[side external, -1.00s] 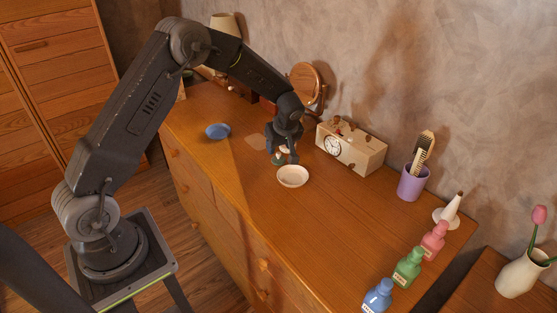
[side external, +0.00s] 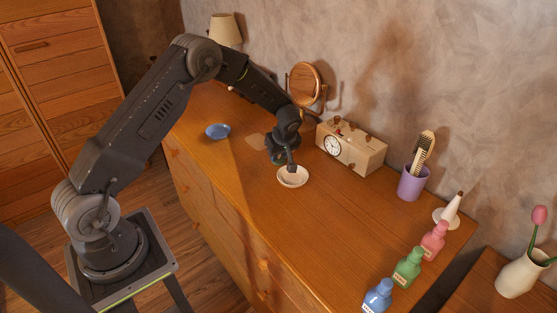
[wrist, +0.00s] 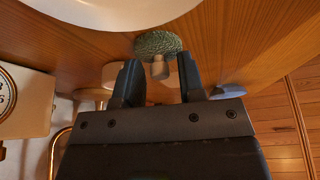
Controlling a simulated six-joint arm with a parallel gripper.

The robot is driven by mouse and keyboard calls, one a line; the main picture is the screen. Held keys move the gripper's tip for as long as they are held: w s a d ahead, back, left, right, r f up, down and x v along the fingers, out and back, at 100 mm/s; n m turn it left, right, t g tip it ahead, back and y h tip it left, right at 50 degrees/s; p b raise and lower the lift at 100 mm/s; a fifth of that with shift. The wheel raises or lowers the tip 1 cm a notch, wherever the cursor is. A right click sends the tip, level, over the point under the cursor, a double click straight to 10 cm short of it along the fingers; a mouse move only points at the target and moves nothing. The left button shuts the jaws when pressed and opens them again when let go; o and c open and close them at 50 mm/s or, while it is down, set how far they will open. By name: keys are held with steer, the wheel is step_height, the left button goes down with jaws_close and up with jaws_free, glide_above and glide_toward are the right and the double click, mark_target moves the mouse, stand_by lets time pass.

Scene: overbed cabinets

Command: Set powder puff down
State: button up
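The powder puff (wrist: 157,42), a green textured disc with a pale knob, is in the wrist view just beyond my fingertips. Its knob lies between the fingers, with a gap on each side. My gripper (side external: 289,167) points down over the back edge of a small white bowl (side external: 294,181). In the wrist view my gripper (wrist: 160,72) has its fingers apart. The bowl's pale underside or rim fills the top of that view (wrist: 100,12), close to the puff. In the side view the puff is hidden by my gripper. I cannot tell whether it touches the dresser.
A clock box (side external: 352,149) stands right of my gripper, a round mirror (side external: 304,84) behind it. A blue dish (side external: 217,131) is at the left. A purple cup (side external: 411,184) and several bottles (side external: 407,268) stand right. The dresser's middle front is clear.

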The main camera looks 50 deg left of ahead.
steer(key=shift+f, duration=0.1)
jaws_close()
